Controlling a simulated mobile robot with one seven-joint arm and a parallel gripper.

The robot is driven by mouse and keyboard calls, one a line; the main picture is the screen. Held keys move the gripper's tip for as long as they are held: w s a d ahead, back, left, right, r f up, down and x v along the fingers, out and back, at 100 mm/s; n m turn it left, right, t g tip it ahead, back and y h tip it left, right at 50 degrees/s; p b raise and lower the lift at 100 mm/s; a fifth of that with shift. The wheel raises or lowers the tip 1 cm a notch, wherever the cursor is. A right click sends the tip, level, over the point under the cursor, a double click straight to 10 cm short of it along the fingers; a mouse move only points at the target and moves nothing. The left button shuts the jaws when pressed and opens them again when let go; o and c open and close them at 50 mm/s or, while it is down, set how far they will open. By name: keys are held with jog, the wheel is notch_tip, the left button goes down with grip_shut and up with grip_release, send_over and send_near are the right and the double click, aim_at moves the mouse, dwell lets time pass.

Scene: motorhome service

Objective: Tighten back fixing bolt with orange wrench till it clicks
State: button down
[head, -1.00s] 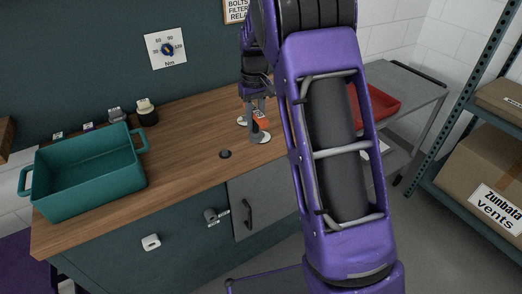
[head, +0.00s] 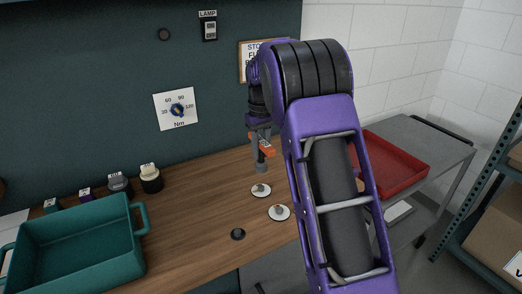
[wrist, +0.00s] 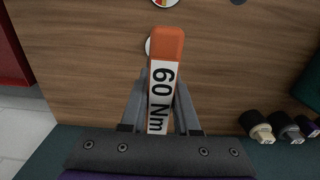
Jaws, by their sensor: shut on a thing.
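My gripper (head: 262,138) is shut on the orange wrench (head: 267,150), raised above the wooden counter near the wall. In the wrist view the wrench (wrist: 166,48) lies between both fingers (wrist: 160,105) and its white label reads "60 Nm". The back fixing bolt (head: 261,188) stands on a white disc, just below and in front of the wrench's lower end; a gap shows between them. The front bolt (head: 279,211) stands on a second white disc nearer me. In the wrist view the wrench mostly hides the back disc (wrist: 148,47).
A dark round piece (head: 238,234) sits on the counter in front. A red tray (head: 395,160) lies on the grey cart at right. A Nm dial (head: 176,109) hangs on the wall.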

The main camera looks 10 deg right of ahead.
aim_at(261, 161)
jog(key=shift+f+b, duration=1.5)
jog(key=shift+f, duration=1.35)
jog(key=shift+f+p, duration=0.2)
jog(key=shift+p, duration=0.1)
jog(key=shift+f+b, duration=0.55)
jog(key=shift+f, duration=0.5)
jog(key=shift+r+m+p, duration=0.15)
jog(key=shift+m+p, duration=0.45)
jog(key=shift+m, duration=1.9)
jog(key=shift+p, duration=0.3)
